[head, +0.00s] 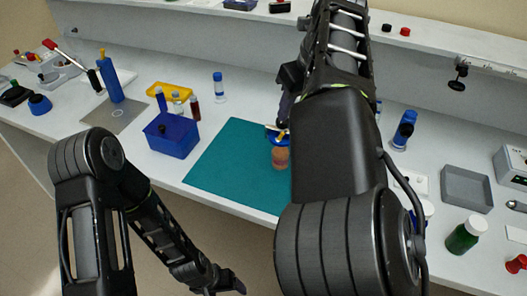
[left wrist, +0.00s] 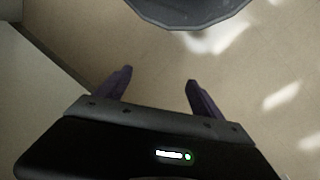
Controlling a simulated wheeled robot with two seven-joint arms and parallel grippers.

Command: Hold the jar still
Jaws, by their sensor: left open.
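The jar (head: 281,157) stands upright on the teal mat (head: 232,165). It has a blue lid and orange-brown contents. My right arm comes down over the mat from the right, and its gripper (head: 284,118) is just behind and above the jar, mostly hidden by the arm. I cannot tell whether it touches the lid. My left gripper (head: 232,286) is low, in front of the bench edge and away from the jar. In the left wrist view this gripper (left wrist: 159,76) is open and empty above the floor.
A blue box (head: 171,137) with vials behind it stands left of the mat. A blue bottle (head: 110,80) is on a grey plate further left. A grey tray (head: 466,189) and a green bottle (head: 464,237) stand at the right. The mat's left part is clear.

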